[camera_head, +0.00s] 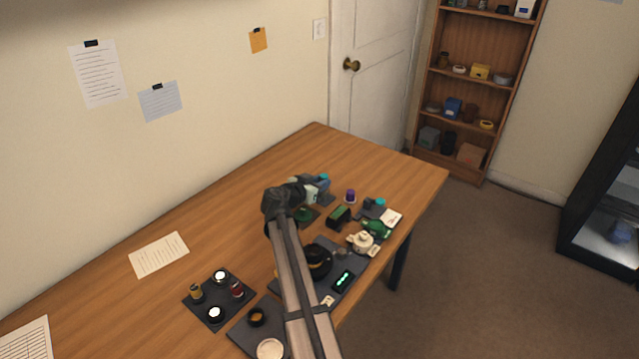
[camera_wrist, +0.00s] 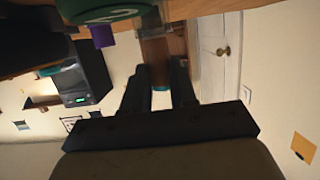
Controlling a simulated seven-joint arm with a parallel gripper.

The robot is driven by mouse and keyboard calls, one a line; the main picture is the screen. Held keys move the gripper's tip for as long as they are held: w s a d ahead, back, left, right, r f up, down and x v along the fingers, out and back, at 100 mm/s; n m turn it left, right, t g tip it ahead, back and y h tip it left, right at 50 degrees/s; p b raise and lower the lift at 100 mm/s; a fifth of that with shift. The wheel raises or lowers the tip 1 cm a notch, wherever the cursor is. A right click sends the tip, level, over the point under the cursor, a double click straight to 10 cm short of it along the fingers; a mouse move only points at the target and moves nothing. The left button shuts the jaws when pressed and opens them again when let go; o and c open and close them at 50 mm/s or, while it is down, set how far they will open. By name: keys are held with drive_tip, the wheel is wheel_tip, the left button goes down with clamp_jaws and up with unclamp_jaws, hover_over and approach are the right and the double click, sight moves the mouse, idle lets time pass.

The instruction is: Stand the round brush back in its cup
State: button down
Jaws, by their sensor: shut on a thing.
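My gripper (camera_head: 313,190) is low over the far part of the wooden table, pointing to the right. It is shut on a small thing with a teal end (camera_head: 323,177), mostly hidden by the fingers. That teal end also shows between the fingers in the wrist view (camera_wrist: 160,88). It may be the round brush, but I cannot make out bristles. A purple-topped thing (camera_head: 350,196) stands a little right of the gripper. I cannot tell which thing is the brush's cup.
A dark box (camera_head: 339,216), a green thing (camera_head: 376,229) and a cream pot (camera_head: 362,241) crowd the right edge. A dark tray (camera_head: 219,299) of small pots is at front left. The table's far end is clear.

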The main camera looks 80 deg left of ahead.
drive_tip(key=shift+f, duration=0.45)
idle(0.5)
drive_tip(key=c, duration=0.8)
unclamp_jaws()
drive_tip(key=shift+o, duration=0.2)
drive_tip(key=o, duration=0.4)
drive_tip(key=shift+r, duration=0.1)
wheel_tip(320, 180, up, 7)
drive_tip(key=shift+f, duration=0.1)
idle(0.5)
